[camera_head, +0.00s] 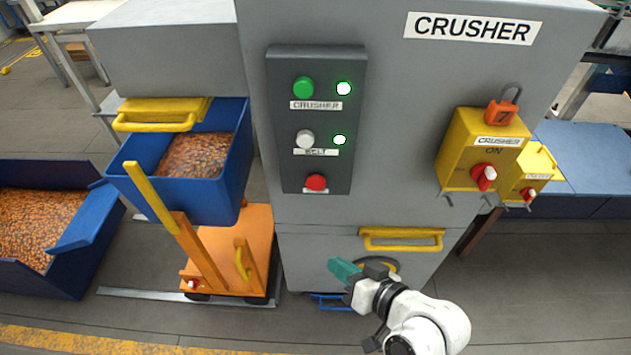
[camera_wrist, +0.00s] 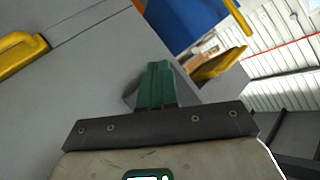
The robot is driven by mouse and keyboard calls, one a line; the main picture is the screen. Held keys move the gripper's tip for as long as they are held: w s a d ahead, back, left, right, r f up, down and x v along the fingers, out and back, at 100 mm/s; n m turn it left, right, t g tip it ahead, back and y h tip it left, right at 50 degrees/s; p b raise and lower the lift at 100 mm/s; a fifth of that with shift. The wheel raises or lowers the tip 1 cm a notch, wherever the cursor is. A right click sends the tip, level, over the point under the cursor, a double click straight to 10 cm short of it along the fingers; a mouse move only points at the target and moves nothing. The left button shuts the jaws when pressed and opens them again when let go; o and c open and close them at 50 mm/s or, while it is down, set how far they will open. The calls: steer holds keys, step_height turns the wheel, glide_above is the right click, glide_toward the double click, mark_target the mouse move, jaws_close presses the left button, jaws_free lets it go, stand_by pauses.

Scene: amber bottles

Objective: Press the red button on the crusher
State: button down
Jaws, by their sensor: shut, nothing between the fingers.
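The crusher (camera_head: 400,100) is a grey cabinet with a labelled front. Its dark control panel (camera_head: 320,120) carries a green button, a white button and, at the bottom, the red button (camera_head: 316,182). Two lamps beside the upper buttons glow pale green. My gripper (camera_head: 342,269) is in front of the lower cabinet, below the red button and a little to its right. Its green fingers are together and hold nothing, and they also show in the wrist view (camera_wrist: 156,85). The red button is not visible in the wrist view.
Yellow switch boxes (camera_head: 462,150) with red knobs and an orange padlock (camera_head: 500,113) are on the right. A yellow handle (camera_head: 402,240) crosses the lower front. A blue bin (camera_head: 235,165) of amber bottles stands over an orange cart (camera_head: 250,270) at left. Open floor lies at lower right.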

mark_target(316, 181)
steer(key=w+a+r+t+y, duration=0.2)
steer(key=w+a+r, duration=0.1)
steer(key=a+r, duration=0.1)
steer(key=shift+w+a+r+m, duration=0.2)
steer(key=shift+r+m, duration=0.2)
steer(key=shift+r, duration=0.3)
steer(key=w+b, duration=0.2)
steer(key=w, duration=0.6)
steer(key=shift+w+d, duration=0.4)
steer(key=shift+w, duration=0.2)
stand_by(1.3)
steer(key=shift+w+b, duration=0.2)
steer(key=shift+b, duration=0.1)
